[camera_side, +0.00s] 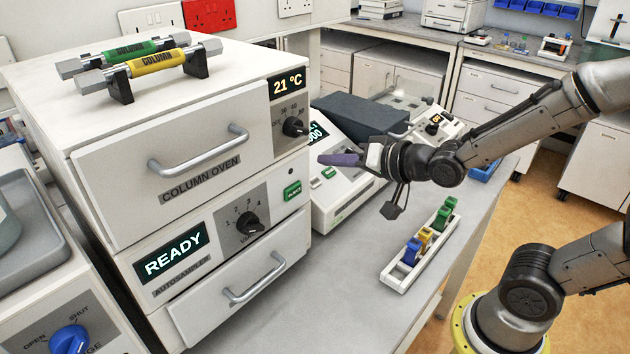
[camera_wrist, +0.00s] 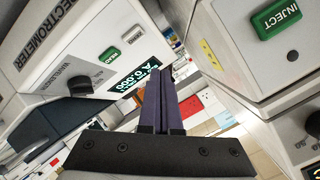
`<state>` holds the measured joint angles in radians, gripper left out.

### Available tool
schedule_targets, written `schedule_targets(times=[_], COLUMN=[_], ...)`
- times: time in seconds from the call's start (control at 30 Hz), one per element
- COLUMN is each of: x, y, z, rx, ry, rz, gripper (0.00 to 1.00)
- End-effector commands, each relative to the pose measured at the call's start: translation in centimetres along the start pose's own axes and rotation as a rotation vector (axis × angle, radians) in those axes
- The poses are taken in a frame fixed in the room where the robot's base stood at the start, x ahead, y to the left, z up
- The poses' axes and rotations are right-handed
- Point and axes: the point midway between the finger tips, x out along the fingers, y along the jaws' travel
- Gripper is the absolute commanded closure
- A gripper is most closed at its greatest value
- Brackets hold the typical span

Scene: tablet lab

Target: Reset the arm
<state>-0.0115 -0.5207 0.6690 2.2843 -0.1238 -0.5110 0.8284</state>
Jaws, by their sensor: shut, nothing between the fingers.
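My gripper (camera_side: 328,158) is in the middle of the side view, at the end of the bent arm that comes in from the right. Its purple fingers point left, in front of the spectrometer (camera_side: 342,190) and to the right of the column oven (camera_side: 180,160). In the wrist view my gripper (camera_wrist: 162,78) has its fingers together and empty. It looks apart from the surfaces around it.
The autosampler (camera_side: 260,270) reads READY, with a green INJECT button (camera_side: 292,191). A white rack (camera_side: 398,281) with blue, yellow and green items stands on the bench. Green (camera_side: 130,51) and yellow (camera_side: 158,62) columns lie atop the oven. Bench front is clear.

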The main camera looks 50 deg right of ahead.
Motion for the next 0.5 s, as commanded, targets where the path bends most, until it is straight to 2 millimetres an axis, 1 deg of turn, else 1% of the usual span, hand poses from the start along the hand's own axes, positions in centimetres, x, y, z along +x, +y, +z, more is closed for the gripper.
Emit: schedule_targets(times=[0.13, 0.5], x=[-0.53, -0.56], y=[-0.36, -0.38], z=[-0.36, -0.38], rx=[-0.001, 0.0], ry=[0.0, 0.0], rz=[0.0, 0.0], gripper=[1.0, 1.0])
